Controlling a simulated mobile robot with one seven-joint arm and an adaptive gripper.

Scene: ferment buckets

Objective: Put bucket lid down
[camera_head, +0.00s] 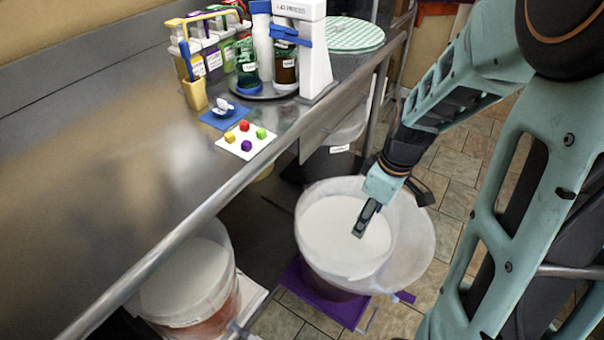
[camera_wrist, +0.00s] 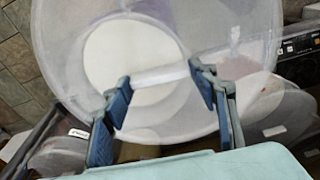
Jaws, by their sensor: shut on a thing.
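The bucket lid (camera_head: 418,238) is a large, translucent whitish disc. In the wrist view the lid (camera_wrist: 235,75) fills most of the picture, with a pale raised bar across it between my fingers. My gripper (camera_head: 366,218) is shut on the lid, with one finger at each end of that bar in the wrist view (camera_wrist: 162,88). A bucket (camera_head: 325,272) with a pale round surface inside is under my gripper. The lid overlaps its right side in the head view. Whether the lid touches the rim, I cannot tell.
A purple stand (camera_head: 335,306) is under the bucket. Another whitish-topped bucket (camera_head: 190,285) stands at the lower left. The steel counter (camera_head: 100,190) has a long front edge beside my arm. It holds a turntable with bottles, a press and coloured cubes. Its left part is bare.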

